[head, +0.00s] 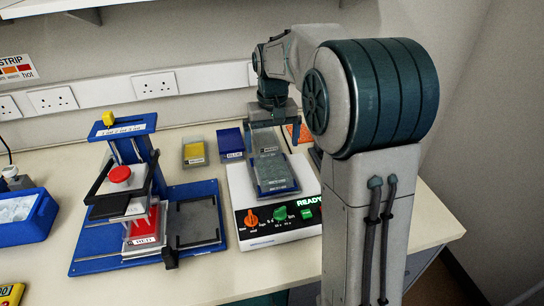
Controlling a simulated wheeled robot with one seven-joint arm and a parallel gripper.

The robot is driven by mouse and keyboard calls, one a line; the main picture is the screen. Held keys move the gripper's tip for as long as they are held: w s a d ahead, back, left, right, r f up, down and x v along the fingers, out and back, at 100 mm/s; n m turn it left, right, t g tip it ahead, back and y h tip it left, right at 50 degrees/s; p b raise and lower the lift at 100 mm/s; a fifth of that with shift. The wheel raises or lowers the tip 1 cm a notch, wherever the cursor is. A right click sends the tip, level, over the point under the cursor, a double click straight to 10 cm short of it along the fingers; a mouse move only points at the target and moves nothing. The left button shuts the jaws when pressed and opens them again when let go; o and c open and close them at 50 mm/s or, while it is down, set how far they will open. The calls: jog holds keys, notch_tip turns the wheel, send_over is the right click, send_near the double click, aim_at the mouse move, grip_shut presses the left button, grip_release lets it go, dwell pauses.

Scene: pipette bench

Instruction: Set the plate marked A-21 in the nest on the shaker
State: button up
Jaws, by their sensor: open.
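The shaker (251,222) is a white box with a lit READY display, an orange knob and a green knob, right of centre on the bench. A grey, see-through plate (275,178) lies flat on top of it. A small white label shows at the plate's far edge, too small to read, so I cannot tell whether it says A-21. My gripper (265,140) is open and points down over the far end of the shaker, close to the plate. I cannot tell whether it touches the plate. The nest is largely hidden under the plate.
A blue stand (90,243) with a red knob, a red block and a dark square pad stands left of the shaker. A blue box (230,140) and a grey-yellow box (194,153) sit behind. A blue tub (22,228) is far left. An orange item (303,133) lies behind the shaker.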

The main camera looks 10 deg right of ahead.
jog(key=s+r+t, duration=0.2)
jog(key=s+r, duration=0.2)
jog(key=s, duration=0.9)
jog(key=s+f+t, duration=0.1)
jog(key=s+f, duration=0.4)
jog(key=s, duration=0.6)
jog(key=shift+f, duration=0.35)
jog(key=shift+a, duration=0.1)
dwell(1.1)
